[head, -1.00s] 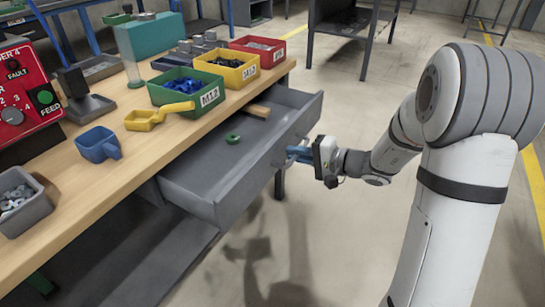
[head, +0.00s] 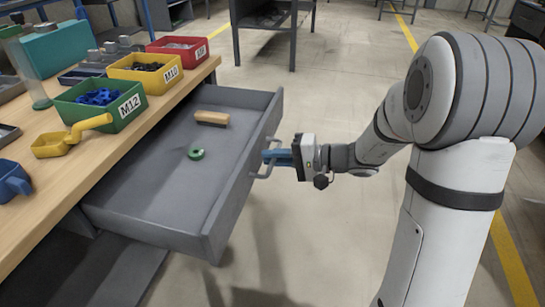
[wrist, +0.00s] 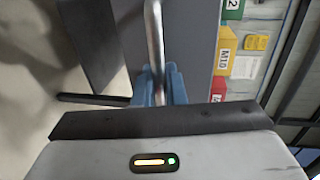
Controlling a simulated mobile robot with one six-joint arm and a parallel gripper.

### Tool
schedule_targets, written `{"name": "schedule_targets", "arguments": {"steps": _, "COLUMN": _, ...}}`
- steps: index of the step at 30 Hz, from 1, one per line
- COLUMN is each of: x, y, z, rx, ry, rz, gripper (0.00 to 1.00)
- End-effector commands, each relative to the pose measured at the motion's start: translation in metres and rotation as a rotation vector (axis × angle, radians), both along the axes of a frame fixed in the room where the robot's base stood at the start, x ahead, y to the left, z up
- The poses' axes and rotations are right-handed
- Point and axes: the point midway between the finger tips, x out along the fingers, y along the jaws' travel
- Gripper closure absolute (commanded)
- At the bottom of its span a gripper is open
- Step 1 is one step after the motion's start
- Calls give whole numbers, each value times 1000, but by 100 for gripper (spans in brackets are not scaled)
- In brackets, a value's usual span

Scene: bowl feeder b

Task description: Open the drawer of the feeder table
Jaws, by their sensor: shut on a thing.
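The grey drawer (head: 150,190) of the wooden-topped feeder table (head: 115,160) stands far out from under the tabletop. Its bar handle (head: 257,174) is on the front panel, and it also shows in the wrist view (wrist: 155,40). My gripper (head: 268,157) is at the drawer front with its blue fingers shut on the handle. In the wrist view the blue fingers (wrist: 160,88) sit on both sides of the metal bar. Inside the drawer lie a green ring (head: 196,154) and a brush-like item with a wooden back (head: 211,118).
Green (head: 100,112), yellow (head: 146,80) and red (head: 180,52) bins stand on the tabletop. A yellow scoop (head: 52,145) and a blue scoop (head: 13,180) lie near its edge. The floor before the drawer is clear. Another grey table (head: 262,22) stands behind.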

Motion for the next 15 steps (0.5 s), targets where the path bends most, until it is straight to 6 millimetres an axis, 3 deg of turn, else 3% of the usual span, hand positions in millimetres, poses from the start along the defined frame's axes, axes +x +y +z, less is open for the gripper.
{"name": "schedule_targets", "arguments": {"steps": 1, "x": -1, "y": 1, "z": 1, "rx": 2, "ry": 0, "rz": 5, "gripper": 100}}
{"name": "schedule_targets", "arguments": {"steps": 2, "x": -1, "y": 2, "z": 1, "rx": 2, "ry": 0, "rz": 6, "gripper": 88}}
{"name": "schedule_targets", "arguments": {"steps": 6, "x": -2, "y": 3, "z": 0, "rx": 1, "ry": 1, "rz": 10, "gripper": 76}}
{"name": "schedule_targets", "arguments": {"steps": 15, "x": -3, "y": 1, "z": 1, "rx": 0, "ry": 1, "rz": 12, "gripper": 75}}
